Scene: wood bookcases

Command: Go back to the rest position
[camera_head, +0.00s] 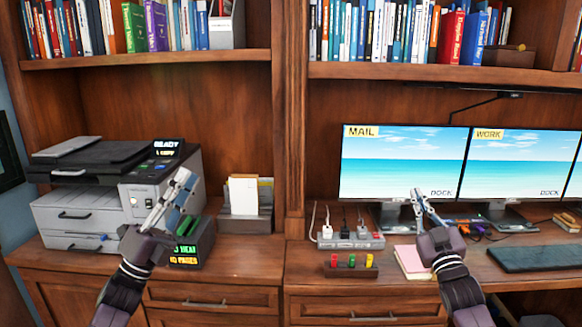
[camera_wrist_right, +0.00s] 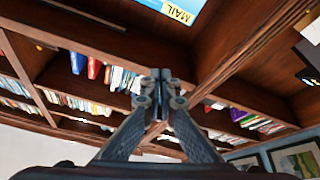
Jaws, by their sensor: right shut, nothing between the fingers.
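My left gripper (camera_head: 186,177) is raised in front of the printer's right side and points up. Its fingers run close together toward the tips, and nothing shows between them. My right gripper (camera_head: 416,194) is raised in front of the lower edge of the MAIL monitor. It is shut and empty. In the right wrist view its fingertips (camera_wrist_right: 161,76) meet, with nothing held, and the bookcase shows upside down behind them.
A printer (camera_head: 75,212), a dark box with lit labels (camera_head: 190,246) and a paper holder (camera_head: 245,224) stand on the left desk. The MAIL monitor (camera_head: 398,160), WORK monitor (camera_head: 525,160), power strip (camera_head: 350,241), pink notepad (camera_head: 412,262) and keyboard (camera_head: 540,257) are on the right.

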